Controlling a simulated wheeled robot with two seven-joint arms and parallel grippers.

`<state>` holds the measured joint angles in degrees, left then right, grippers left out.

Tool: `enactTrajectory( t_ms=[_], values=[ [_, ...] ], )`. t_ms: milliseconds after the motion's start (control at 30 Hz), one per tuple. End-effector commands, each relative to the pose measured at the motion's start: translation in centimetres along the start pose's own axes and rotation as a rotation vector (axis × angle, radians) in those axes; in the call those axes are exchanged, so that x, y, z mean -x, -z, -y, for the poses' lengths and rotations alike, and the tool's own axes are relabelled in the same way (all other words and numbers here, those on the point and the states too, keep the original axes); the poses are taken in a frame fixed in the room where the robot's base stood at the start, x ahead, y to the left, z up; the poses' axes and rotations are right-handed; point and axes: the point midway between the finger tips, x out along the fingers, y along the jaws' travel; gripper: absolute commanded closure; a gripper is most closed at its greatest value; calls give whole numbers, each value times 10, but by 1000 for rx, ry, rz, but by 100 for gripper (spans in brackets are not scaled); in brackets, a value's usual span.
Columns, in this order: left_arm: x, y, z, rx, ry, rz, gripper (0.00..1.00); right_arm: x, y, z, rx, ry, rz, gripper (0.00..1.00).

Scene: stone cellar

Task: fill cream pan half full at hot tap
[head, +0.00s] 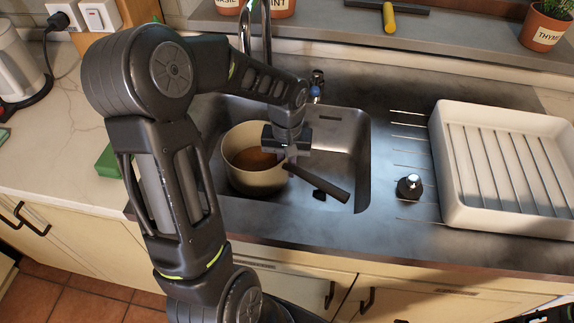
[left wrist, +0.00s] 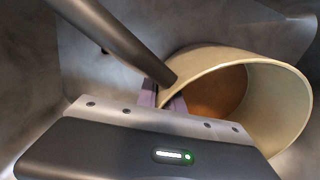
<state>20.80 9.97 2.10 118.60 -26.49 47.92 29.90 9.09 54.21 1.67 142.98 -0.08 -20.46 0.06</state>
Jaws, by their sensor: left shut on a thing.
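The cream pan (head: 243,183) sits in the left part of the steel sink (head: 345,135), its dark handle (head: 325,184) pointing right and toward the front. Its inside looks brown; I cannot tell the water level. My left gripper (head: 287,160) is shut on the pan near where the handle meets the rim. The left wrist view shows the fingers (left wrist: 165,97) at the cream wall (left wrist: 290,85) beside the dark handle (left wrist: 115,38). The chrome tap spout (head: 266,35) rises behind the sink. A blue-marked tap knob (head: 316,92) stands right of it. No hot knob is visible; my arm covers that area.
A white dish rack (head: 450,190) stands on the right of the drainer. A black stopper-like thing (head: 409,186) lies between sink and rack. A green block (head: 106,166) and a kettle (head: 20,70) are on the left. Potted herbs (head: 543,30) line the ledge behind.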

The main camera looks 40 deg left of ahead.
Motion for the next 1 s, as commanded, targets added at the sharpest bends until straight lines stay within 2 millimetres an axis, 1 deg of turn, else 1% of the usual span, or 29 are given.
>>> enactTrajectory(
  t_ms=[33,200,633,667,933,1000],
  values=[
    [-7,0,0,-1,0,-2,100,-6,0,-2,0,0,0,64],
    [-15,0,0,-1,0,-2,100,-12,0,-5,0,0,-1,64],
    [-17,1,0,0,0,-2,100,-13,0,-5,0,0,-1,64],
    [-17,1,0,0,0,-2,87,-13,0,-5,0,0,-1,64],
    [-17,0,0,0,0,-1,65,-13,0,-5,0,0,-1,64],
    [-18,0,0,0,0,-1,63,-13,0,-5,0,0,-1,64]
  ],
)
